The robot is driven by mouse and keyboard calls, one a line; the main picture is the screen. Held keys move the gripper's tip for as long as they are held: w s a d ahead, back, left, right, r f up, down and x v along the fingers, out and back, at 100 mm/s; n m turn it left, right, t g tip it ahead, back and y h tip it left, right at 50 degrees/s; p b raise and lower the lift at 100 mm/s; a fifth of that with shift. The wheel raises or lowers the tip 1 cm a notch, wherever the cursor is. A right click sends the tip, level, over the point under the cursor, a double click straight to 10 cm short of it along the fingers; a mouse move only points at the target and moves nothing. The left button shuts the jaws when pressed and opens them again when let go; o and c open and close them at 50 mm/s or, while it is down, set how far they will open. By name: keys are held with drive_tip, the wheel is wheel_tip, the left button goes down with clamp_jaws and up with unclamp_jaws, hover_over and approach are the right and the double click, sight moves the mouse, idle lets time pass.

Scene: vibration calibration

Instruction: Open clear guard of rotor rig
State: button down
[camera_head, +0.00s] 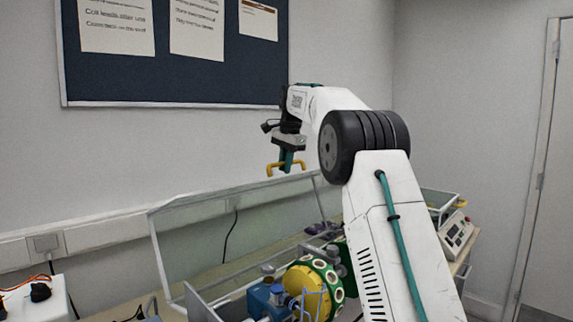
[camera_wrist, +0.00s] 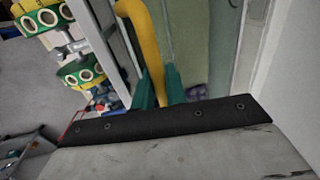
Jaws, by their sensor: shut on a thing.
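The clear guard (camera_head: 192,232) of the rotor rig is a see-through panel in a pale frame. It stands raised and tilted up behind the rotor in the head view. Its yellow handle (camera_head: 287,167) is at the top edge. My gripper (camera_head: 287,160) is shut on this handle, pointing down. In the wrist view the handle (camera_wrist: 149,45) passes between the teal fingers of my gripper (camera_wrist: 158,88). The rotor (camera_head: 308,287), with a yellow drum and green ringed discs, sits uncovered below. My arm hides the rig's right side.
A control box (camera_head: 455,232) stands at the right end of the bench. A white box with wires (camera_head: 35,298) is at the lower left. The wall and noticeboard (camera_head: 180,75) are behind the guard. A door (camera_head: 545,190) is at the far right.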

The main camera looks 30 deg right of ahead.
drive_tip(key=shift+a, duration=0.15)
drive_tip(key=c, duration=1.5)
unclamp_jaws()
drive_tip(key=shift+a+r, duration=0.1)
drive_tip(key=shift+s+d, duration=0.1)
drive_tip(key=shift+d, duration=0.15)
drive_tip(key=shift+s+r, duration=0.25)
drive_tip(key=shift+r, duration=1.05)
drive_tip(key=shift+s+r, duration=0.2)
drive_tip(key=shift+r, duration=1.1)
drive_tip(key=shift+s+r, duration=0.25)
drive_tip(key=shift+r, duration=1.05)
